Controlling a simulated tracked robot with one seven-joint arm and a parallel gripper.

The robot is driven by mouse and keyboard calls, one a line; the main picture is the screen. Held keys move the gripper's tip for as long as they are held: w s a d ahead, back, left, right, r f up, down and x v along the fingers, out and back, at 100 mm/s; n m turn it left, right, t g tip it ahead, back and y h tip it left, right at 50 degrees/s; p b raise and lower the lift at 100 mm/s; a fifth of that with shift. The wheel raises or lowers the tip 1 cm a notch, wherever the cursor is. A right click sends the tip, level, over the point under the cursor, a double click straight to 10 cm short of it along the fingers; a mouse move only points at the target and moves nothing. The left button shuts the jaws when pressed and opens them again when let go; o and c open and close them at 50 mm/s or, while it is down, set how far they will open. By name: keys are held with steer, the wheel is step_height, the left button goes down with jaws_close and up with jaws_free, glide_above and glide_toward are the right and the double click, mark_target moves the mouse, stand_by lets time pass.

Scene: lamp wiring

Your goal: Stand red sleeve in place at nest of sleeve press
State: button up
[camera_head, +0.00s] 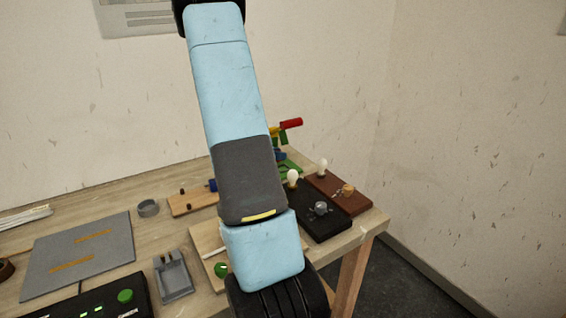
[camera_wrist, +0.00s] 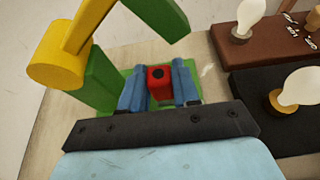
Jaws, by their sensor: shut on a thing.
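The red sleeve (camera_wrist: 161,88) stands between the two blue fingers of my gripper (camera_wrist: 160,86) in the wrist view. The gripper is shut on it, and the sleeve's dark round bore faces the camera. The green sleeve press (camera_wrist: 100,80) is around the sleeve, with its yellow lever part (camera_wrist: 62,58) at upper left. The sleeve is over the press's green base; the nest is hidden, and I cannot tell whether the sleeve touches it.
Right of the press are a black board (camera_head: 322,226) and a brown board (camera_head: 352,203), each with a bulb. A grey mat (camera_head: 82,255), grey ring (camera_head: 148,207), grey holder (camera_head: 173,277) and black control box (camera_head: 98,302) lie to the left.

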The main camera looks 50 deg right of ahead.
steer(key=shift+s+d+f, duration=0.1)
steer(key=shift+s+d, duration=0.65)
steer(key=shift+d, duration=0.15)
steer(key=shift+a+f, duration=0.1)
steer(key=shift+f, duration=1.55)
steer(key=o, duration=1)
steer(key=shift+w, duration=0.1)
